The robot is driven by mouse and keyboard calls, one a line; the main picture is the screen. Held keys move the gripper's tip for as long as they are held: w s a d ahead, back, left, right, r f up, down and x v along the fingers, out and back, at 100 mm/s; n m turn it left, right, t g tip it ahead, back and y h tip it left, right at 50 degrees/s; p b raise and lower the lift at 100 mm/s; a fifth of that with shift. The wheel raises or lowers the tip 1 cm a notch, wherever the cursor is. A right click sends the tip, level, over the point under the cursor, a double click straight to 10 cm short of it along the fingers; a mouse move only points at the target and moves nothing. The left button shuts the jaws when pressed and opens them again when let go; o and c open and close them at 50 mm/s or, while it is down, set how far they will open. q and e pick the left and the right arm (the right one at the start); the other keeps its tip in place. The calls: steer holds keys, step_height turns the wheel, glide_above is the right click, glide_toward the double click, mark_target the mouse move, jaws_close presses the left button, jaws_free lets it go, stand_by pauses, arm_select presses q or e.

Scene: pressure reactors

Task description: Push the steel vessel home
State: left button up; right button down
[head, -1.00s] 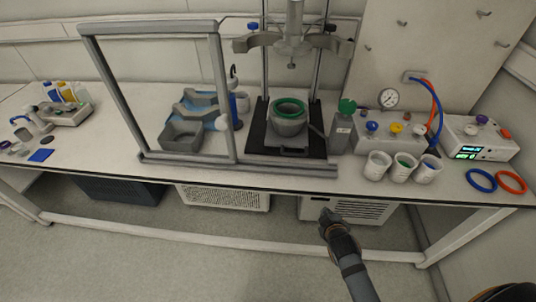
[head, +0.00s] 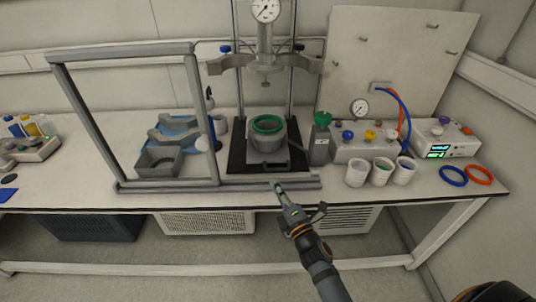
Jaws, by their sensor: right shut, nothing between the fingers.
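The steel vessel (head: 267,143) is a grey pot with a green ring (head: 268,124) at its top. It stands upright on the black base (head: 237,160) of the reactor stand, below the raised metal head (head: 265,62) with its clamp arms. Whether it is fully seated at the back cannot be told. My right gripper (head: 279,187) is shut and empty at the front edge of the bench, in front of the vessel and apart from it, by the rail. My left gripper is not in view.
A grey-framed clear shield (head: 127,53) stands left of the stand on a rail (head: 300,182).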

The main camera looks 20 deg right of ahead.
steer(key=p, duration=0.2)
glide_toward(263, 145)
steer(key=w+a, duration=0.3)
steer(key=shift+w+d+r, duration=0.3)
steer(key=shift+w+d, duration=0.35)
steer(key=shift+w, duration=0.25)
steer(key=shift+w+d, duration=0.5)
steer(key=shift+r, duration=0.1)
